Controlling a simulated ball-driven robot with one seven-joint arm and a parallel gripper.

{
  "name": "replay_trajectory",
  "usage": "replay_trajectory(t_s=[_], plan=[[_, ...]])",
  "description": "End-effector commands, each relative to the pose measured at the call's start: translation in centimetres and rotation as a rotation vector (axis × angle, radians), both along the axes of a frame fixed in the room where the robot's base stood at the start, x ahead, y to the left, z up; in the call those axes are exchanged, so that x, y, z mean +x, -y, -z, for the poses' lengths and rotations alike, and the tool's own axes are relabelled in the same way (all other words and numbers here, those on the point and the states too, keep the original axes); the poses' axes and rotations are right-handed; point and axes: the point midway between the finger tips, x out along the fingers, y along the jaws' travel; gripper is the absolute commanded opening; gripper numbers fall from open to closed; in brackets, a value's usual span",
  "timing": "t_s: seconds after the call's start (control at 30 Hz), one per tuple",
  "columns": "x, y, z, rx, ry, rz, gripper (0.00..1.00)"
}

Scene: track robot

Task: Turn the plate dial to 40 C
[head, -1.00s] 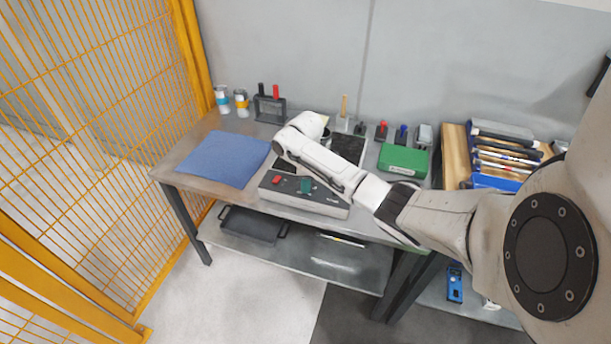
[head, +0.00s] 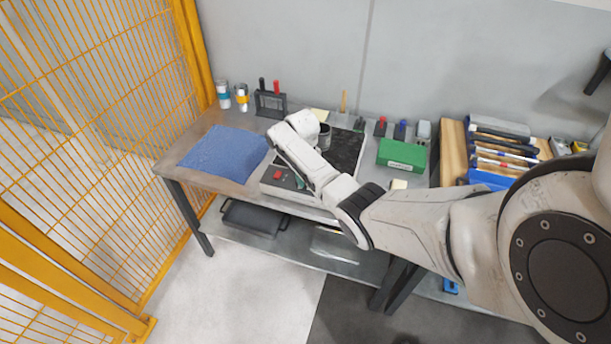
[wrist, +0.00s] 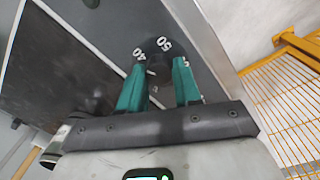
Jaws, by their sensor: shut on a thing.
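The hot plate (head: 264,188) is a light box on the bench with a black top (head: 345,153) and a dark front panel with a red button (head: 277,174). In the head view my arm covers most of the panel, and only a bit of green fingertip shows beside it. In the wrist view my gripper (wrist: 160,70) has its two green fingers shut around the dark dial (wrist: 156,80). White marks 40 (wrist: 138,54) and 50 (wrist: 164,44) show by the fingertips; another number is partly hidden at the right finger. I cannot make out the dial's pointer.
A blue cloth (head: 225,155) lies to the left and a green box (head: 402,154) to the right. A tool rack (head: 270,103) and two cans stand behind. Yellow mesh fencing (head: 90,130) closes the left side.

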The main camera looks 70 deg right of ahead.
Motion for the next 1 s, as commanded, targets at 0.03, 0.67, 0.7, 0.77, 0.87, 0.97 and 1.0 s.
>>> replay_trajectory(t_s=[0.03,0.67,0.7,0.77,0.87,0.97,1.0], plan=[[0.04,-0.06,-0.03,0.001,0.000,0.020,0.02],[0.05,0.03,-0.07,0.000,0.000,0.112,0.02],[0.05,0.03,-0.07,0.000,0.000,0.112,0.02],[0.06,0.04,-0.07,0.000,0.000,0.112,0.02],[0.07,0.04,-0.08,0.000,0.001,0.112,0.40],[0.06,0.04,-0.07,0.000,0.001,0.111,0.49],[0.06,0.04,-0.06,0.000,0.001,0.111,0.53]])
